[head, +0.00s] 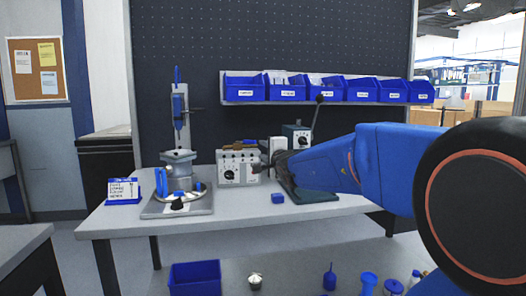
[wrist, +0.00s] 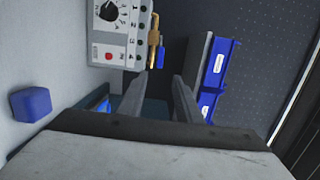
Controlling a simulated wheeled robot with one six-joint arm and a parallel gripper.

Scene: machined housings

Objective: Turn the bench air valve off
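A brass fitting with a small blue lever, which looks like the air valve (wrist: 154,42), sits along the edge of a grey control box (wrist: 115,35) in the wrist view. In the head view the box (head: 238,170) stands on the bench, with brass-coloured parts (head: 238,146) along its top; the lever's setting is too small to tell. My gripper (wrist: 158,85) is open, its two fingers apart with nothing between them. The valve lies beyond the fingertips, apart from them. In the head view my gripper (head: 268,166) is just right of the box, partly hidden by my arm.
A blue block (head: 278,198) lies on the bench (head: 240,216) in front of the box. A press fixture (head: 178,180) stands left of it. A lever-topped device (head: 297,134) is behind my gripper. Blue bins (head: 287,90) hang on the pegboard. The front bench edge is mostly clear.

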